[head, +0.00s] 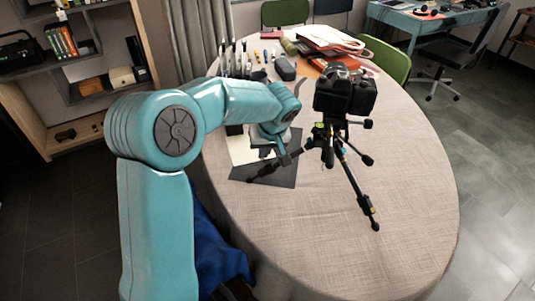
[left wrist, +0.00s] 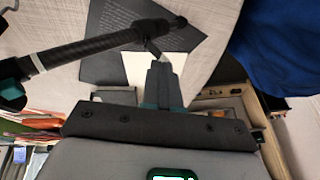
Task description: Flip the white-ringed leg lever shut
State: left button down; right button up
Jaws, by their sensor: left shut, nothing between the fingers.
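The black tripod (head: 329,142) stands on the round table with a camera on top. The white-ringed leg (left wrist: 90,50) crosses the left wrist view from the left edge to its foot at the top; its white ring (left wrist: 37,62) is near the left. A small dark lever (left wrist: 153,48) sticks out from this leg near the foot. My left gripper (left wrist: 164,66) is shut and empty, its tips close to the lever; I cannot tell whether they touch. In the head view my left gripper (head: 284,157) is low beside the leg and partly hides it. My right gripper is out of view.
A dark sheet (head: 281,177) and a pale sheet lie under the leg. The camera (head: 345,95) stands above. Books, bags and jars of tools crowd the table's far side. The tablecloth (head: 410,190) is clear at right and front.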

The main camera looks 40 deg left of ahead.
pick_arm(q)
jog(key=s+a+f+t+h+b, duration=0.1)
jog(key=t+h+b, duration=0.1)
jog(key=b, duration=0.4)
jog(key=s+a+f+n+t+h+b, duration=0.1)
jog(key=f+t+h+b, duration=0.1)
jog(key=t+b, duration=0.2)
jog(key=s+a+f+n+t+h+b, duration=0.1)
jog(key=s+f+t+h+b, duration=0.1)
jog(key=b, duration=0.7)
jog(key=shift+a+f+t+h+b, duration=0.25)
jog(key=shift+t+h+b, duration=0.15)
jog(key=shift+h, duration=0.1)
jog(key=shift+f+b, duration=0.2)
jog(key=shift+b, duration=0.3)
jog(key=shift+r+p, duration=0.25)
jog(key=shift+p, duration=0.05)
jog(key=shift+w+d+f, duration=0.1)
jog(key=shift+w+d, duration=0.45)
jog(key=shift+w, duration=0.05)
jog(key=shift+s, duration=0.1)
jog(key=p+v, duration=0.3)
jog(key=v, duration=1.3)
jog(key=shift+p, duration=0.35)
